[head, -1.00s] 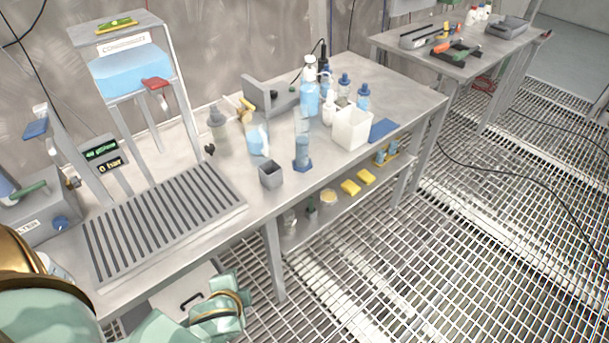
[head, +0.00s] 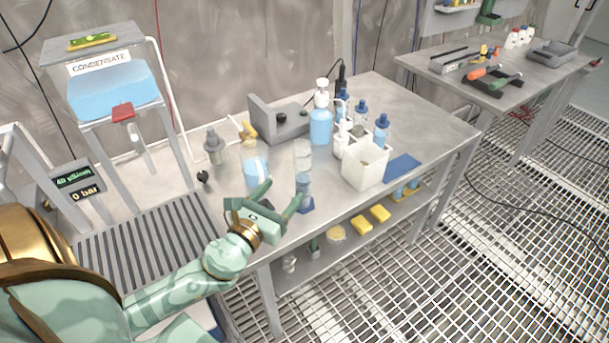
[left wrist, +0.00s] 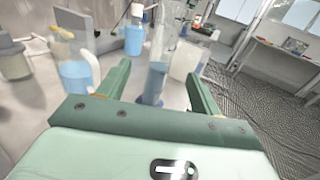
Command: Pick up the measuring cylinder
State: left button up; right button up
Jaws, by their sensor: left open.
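The measuring cylinder (head: 303,172) is a tall clear tube with blue liquid low in it and a blue foot. It stands upright near the front edge of the steel bench (head: 430,125). My left gripper (head: 281,195) is open and empty, low in front of it and slightly left in the head view. In the left wrist view the cylinder (left wrist: 155,82) shows ahead, between the two open fingers (left wrist: 158,72). I cannot tell whether any finger touches it. My right gripper is not in view.
A jug with blue liquid (head: 255,170) stands just left of the cylinder. A white square container (head: 365,166) and a blue pad (head: 403,167) are to its right. Blue-capped bottles (head: 381,130) and a pump bottle (head: 321,118) stand behind. A condensate tank (head: 110,88) is at left.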

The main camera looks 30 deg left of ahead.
aim_at(297, 175)
pick_arm(q)
jog(key=w, duration=0.5)
jog(key=shift+w+a+f, duration=0.1)
jog(key=shift+w+a, duration=0.1)
jog(key=shift+w, duration=0.65)
jog(key=w, duration=0.5)
jog(key=shift+f+b, duration=0.25)
jog(key=shift+b, duration=0.1)
jog(key=shift+s, duration=0.15)
jog(key=shift+c, duration=0.7)
jog(key=c, duration=1)
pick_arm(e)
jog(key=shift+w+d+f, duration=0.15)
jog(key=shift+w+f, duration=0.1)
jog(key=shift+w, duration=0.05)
